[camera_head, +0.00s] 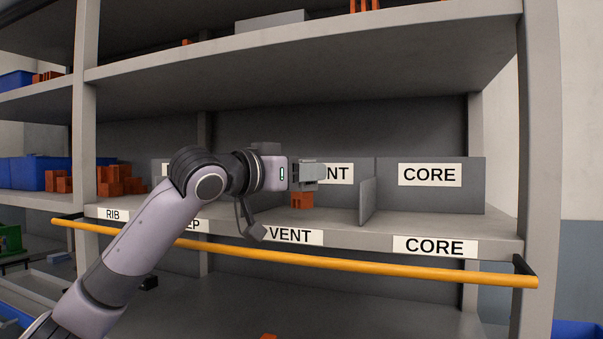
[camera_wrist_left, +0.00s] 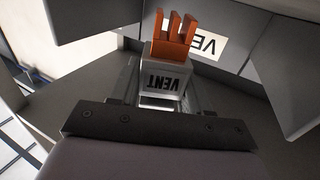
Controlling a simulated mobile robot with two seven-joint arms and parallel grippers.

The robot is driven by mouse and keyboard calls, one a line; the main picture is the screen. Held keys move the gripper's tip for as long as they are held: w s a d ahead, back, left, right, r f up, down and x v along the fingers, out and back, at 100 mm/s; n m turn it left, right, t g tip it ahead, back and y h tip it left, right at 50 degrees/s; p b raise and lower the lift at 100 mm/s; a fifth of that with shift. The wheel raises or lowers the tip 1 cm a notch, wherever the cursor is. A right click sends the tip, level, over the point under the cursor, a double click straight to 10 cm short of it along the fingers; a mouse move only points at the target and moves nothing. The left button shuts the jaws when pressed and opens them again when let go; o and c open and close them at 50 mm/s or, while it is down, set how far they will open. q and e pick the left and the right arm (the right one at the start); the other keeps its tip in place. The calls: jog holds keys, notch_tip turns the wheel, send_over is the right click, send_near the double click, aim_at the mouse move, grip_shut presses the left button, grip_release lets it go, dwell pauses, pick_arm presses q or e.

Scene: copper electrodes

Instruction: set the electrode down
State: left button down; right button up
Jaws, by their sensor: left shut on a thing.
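The electrode (camera_head: 302,201) has orange copper prongs and a pale grey holder. My left gripper (camera_head: 298,174) is shut on the holder, with the copper part hanging below it. They are in front of the back plate marked VENT, in the shelf bay (camera_head: 335,218) with the VENT front label (camera_head: 290,236). I cannot tell whether the copper touches the shelf. In the left wrist view, the electrode's prongs (camera_wrist_left: 172,35) stick out beyond the holder (camera_wrist_left: 163,80), whose face reads VENT, between the fingers of my left gripper (camera_wrist_left: 155,100). My right gripper is not in view.
A grey divider (camera_head: 367,200) separates the VENT bay from the empty CORE bay (camera_head: 440,223) at the right. A yellow rail (camera_head: 300,262) runs along the shelf front. Orange electrodes (camera_head: 120,180) and a blue bin (camera_head: 30,174) stand at the left. Another shelf (camera_head: 300,80) hangs above.

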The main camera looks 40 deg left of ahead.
pick_arm(q)
jog(key=shift+f, duration=0.3)
jog(key=shift+f+b, duration=0.2)
jog(key=shift+b, duration=0.1)
jog(key=c, duration=0.5)
grip_release()
jog(key=shift+f, duration=0.2)
jog(key=shift+r, duration=0.25)
jog(key=shift+r+p, duration=0.5)
jog(key=shift+r, duration=0.05)
jog(key=s, duration=0.2)
jog(key=s+b, duration=0.1)
jog(key=s, duration=0.2)
jog(key=s+a, duration=0.1)
jog(key=s, duration=0.1)
jog(key=shift+s+a+b, duration=0.1)
jog(key=shift+s+b, duration=0.15)
jog(key=shift+b, duration=0.15)
